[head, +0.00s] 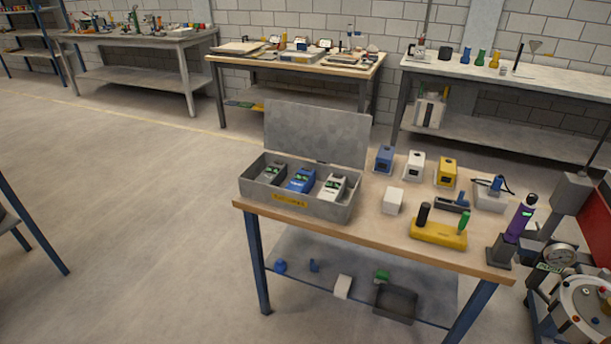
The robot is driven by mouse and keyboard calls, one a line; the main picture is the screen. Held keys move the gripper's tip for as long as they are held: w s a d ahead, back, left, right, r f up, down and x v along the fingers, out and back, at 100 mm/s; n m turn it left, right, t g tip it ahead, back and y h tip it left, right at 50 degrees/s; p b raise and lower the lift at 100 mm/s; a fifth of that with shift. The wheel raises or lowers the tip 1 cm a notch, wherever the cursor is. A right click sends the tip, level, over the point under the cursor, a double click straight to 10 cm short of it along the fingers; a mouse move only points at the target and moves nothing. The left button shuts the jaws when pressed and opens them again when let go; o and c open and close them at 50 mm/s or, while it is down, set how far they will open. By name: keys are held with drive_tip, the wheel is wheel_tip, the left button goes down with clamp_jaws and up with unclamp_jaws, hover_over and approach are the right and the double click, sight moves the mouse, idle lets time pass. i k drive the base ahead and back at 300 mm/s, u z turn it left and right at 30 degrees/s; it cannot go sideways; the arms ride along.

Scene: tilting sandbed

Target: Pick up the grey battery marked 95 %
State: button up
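An open grey metal box (318,207) with its lid (318,133) raised stands at the left end of the near workbench. Three batteries stand in it in a row: a grey one (271,174) at the left, a blue one (301,180) in the middle and a white one (332,187) at the right. Each has a small green display on top, too small to read, so I cannot confirm 95 % on the grey one. The lower parts of the batteries are hidden by the box's front wall. My gripper is not in view.
Blue (384,159), white (415,164) and yellow (445,172) blocks stand right of the box, near a small white block (393,200). A yellow holder (438,233) and a purple-handled tool (519,222) stand further right. The floor (150,240) left of the bench is clear.

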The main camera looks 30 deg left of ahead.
sight(276, 172)
drive_tip(key=u, duration=0.95)
drive_tip(key=i, duration=1.6)
drive_tip(key=u, duration=2.8)
